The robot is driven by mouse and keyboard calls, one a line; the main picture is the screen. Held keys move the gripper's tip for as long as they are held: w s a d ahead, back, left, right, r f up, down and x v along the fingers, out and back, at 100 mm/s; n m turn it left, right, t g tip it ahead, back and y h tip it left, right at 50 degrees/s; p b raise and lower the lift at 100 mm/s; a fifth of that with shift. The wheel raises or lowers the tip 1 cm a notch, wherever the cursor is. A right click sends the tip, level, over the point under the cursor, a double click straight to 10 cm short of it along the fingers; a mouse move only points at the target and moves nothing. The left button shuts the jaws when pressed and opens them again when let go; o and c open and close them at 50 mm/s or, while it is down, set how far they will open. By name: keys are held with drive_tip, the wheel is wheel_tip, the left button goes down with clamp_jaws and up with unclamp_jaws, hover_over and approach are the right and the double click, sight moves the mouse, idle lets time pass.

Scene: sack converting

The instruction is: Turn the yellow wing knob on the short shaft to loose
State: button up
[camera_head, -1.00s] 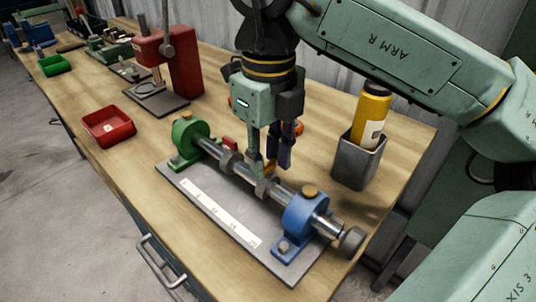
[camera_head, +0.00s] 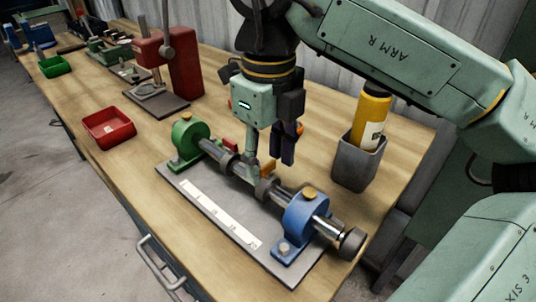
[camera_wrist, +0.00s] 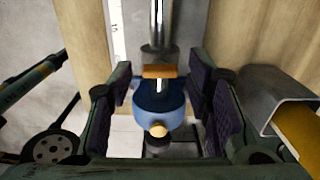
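The yellow wing knob (camera_head: 267,171) sits on top of a grey collar on the shaft (camera_head: 240,170). In the wrist view the knob (camera_wrist: 160,71) shows as an orange-yellow bar lying across the picture, between my fingers and apart from both. In the head view one finger partly overlaps the collar area. The fingers (camera_wrist: 166,95) stand wide to either side in the wrist view.
A green bearing block (camera_head: 188,140) and a blue one (camera_head: 305,217) carry the shaft on a grey base plate. A red wing knob (camera_head: 229,145) is to the left. A grey holder (camera_head: 355,163) with a yellow bottle (camera_head: 371,118) stands close at the right.

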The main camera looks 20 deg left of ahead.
sight(268, 165)
drive_tip(key=shift+r, duration=3.75)
